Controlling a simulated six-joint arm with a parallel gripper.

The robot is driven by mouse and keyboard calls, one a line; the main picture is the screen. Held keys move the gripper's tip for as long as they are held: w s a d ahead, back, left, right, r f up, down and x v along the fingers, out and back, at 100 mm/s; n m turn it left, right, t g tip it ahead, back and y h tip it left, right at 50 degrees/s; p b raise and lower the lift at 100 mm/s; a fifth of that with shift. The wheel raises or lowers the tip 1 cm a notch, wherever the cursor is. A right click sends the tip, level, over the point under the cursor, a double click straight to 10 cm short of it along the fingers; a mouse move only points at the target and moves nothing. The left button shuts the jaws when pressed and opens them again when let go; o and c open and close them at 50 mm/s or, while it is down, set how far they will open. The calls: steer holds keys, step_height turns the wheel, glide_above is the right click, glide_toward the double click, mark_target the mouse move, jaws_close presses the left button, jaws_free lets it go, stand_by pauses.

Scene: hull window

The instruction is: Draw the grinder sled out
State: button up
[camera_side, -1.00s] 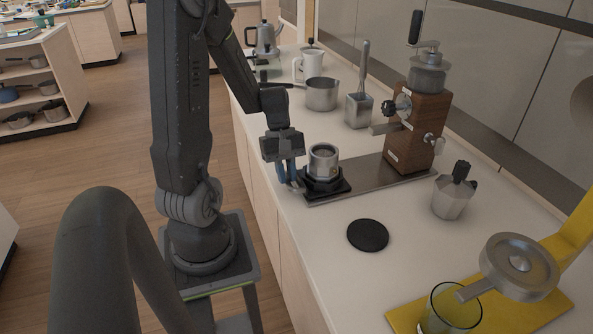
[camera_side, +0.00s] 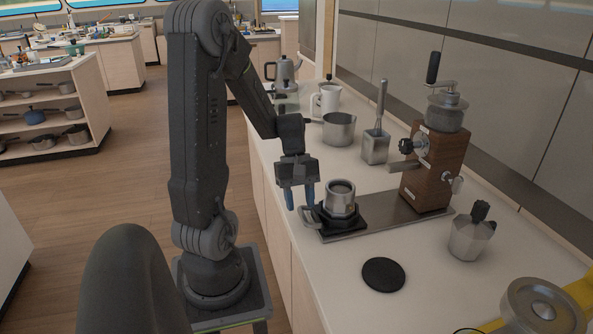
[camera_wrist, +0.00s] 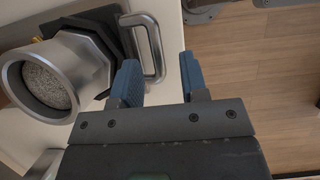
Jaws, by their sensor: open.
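The grinder sled is a black octagonal base (camera_side: 348,217) with a looped metal handle (camera_side: 311,217) on its left. It sits at the left end of a flat metal plate (camera_side: 392,211), clear of the wooden grinder (camera_side: 433,170). A silver cup (camera_side: 341,196) of grounds stands upright on the base. My gripper (camera_side: 300,198) is open and empty, blue fingertips down, just above the handle. In the wrist view, the handle (camera_wrist: 156,52) shows between the directions of the two fingers (camera_wrist: 160,70), nearer the left one. The cup (camera_wrist: 62,78) is left of them.
A moka pot (camera_side: 470,236) stands right of the plate, and a black disc (camera_side: 384,274) lies in front. A square metal container (camera_side: 375,147) and a saucepan (camera_side: 338,129) stand behind. The counter's left edge runs close by my gripper, with open floor beyond.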

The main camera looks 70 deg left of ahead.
steer(key=v, duration=1.1)
steer(key=shift+a+r, duration=0.2)
steer(key=shift+r, duration=0.1)
steer(key=d+r+m+t+y, duration=0.2)
steer(key=d+m, duration=0.7)
steer(key=d, duration=0.2)
steer(key=d+r+m+t+y, duration=0.2)
steer(key=d+m+t, duration=0.1)
steer(key=d+m, duration=0.6)
steer(key=d, duration=0.3)
steer(key=shift+s+t, duration=0.3)
steer(key=shift+s, duration=0.05)
